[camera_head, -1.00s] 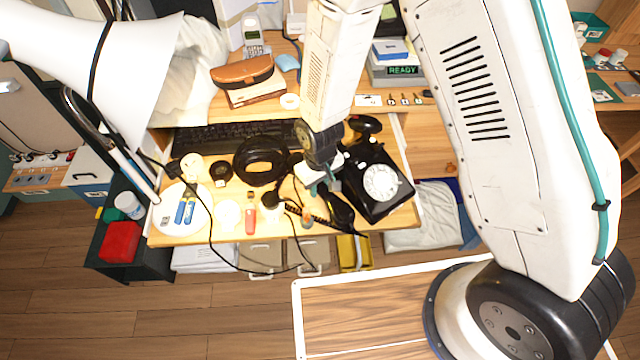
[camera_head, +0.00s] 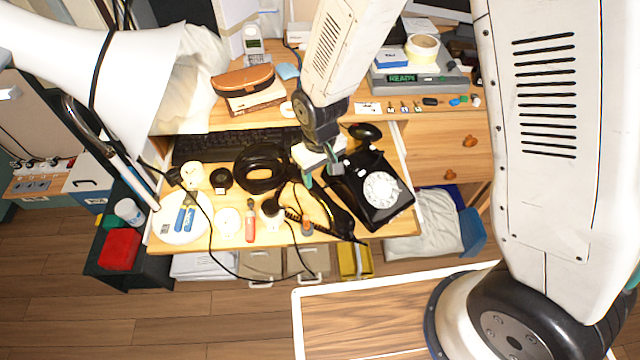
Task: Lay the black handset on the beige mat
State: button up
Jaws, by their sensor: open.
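The black dial phone (camera_head: 376,187) with its white dial stands at the right front of the wooden desk. A long black piece that looks like the handset (camera_head: 337,216) lies along the phone's left side, toward the desk's front edge. A coiled black cord (camera_head: 304,217) runs beside it on the left. My gripper (camera_head: 322,176) is open, its teal fingertips spread near the phone's left rear and behind the long black piece. It appears to hold nothing. The wrist hides part of the phone's rear. I cannot make out a beige mat.
A black cable coil (camera_head: 261,167), a red-handled tool (camera_head: 250,222) and a white round dish (camera_head: 181,219) with blue pliers crowd the left. A keyboard (camera_head: 225,146) lies behind. A black rounded object (camera_head: 365,132) sits behind the phone. A lamp shade (camera_head: 95,60) overhangs the left.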

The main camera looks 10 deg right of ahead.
jog(key=s+d+r+m, duration=0.1)
jog(key=s+d+r, duration=0.1)
jog(key=d+r, duration=0.65)
jog(key=s+d+r+m, duration=0.2)
jog(key=s+d+r, duration=0.15)
jog(key=r, duration=0.95)
jog(key=s+d+r+m, duration=0.1)
jog(key=s+d+r, duration=0.3)
jog(key=s, duration=0.3)
jog(key=s+d+r+m+t, duration=0.1)
jog(key=s+d+r, duration=0.4)
jog(key=s, duration=0.2)
jog(key=shift+m, duration=0.4)
